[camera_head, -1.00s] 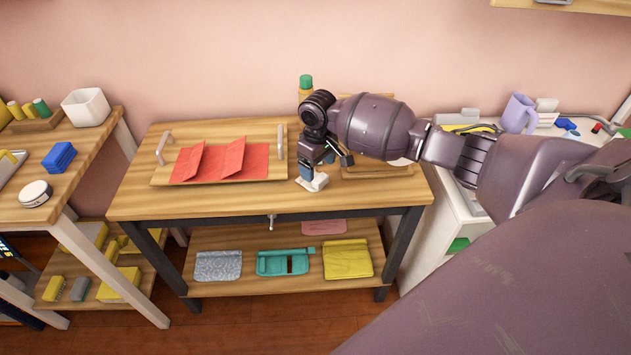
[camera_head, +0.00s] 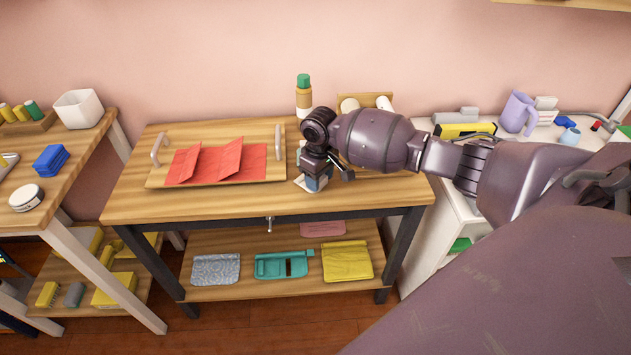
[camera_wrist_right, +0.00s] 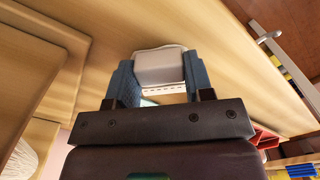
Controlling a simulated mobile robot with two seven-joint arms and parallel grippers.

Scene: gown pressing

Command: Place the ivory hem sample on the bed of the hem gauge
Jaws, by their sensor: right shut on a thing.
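My right gripper (camera_head: 317,184) is low over the front right of the middle table, right of the red cloth's board. In the right wrist view its blue-grey fingers (camera_wrist_right: 159,75) are shut on a pale ivory piece, the ivory hem sample (camera_wrist_right: 160,66). A white strip with a row of dark dashes shows just below it between the fingers. In the head view a small whitish base, seemingly the hem gauge (camera_head: 300,184), shows beside the fingertips, mostly hidden by them. I cannot tell whether the sample touches it. My left gripper is out of view.
A wooden board (camera_head: 275,176) with upright handles and a folded red cloth (camera_head: 232,160) lies left of the gripper. A green-capped bottle (camera_head: 303,95) and a wooden rack (camera_head: 350,101) stand behind. The table's front strip is clear. Folded cloths lie on the shelf below.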

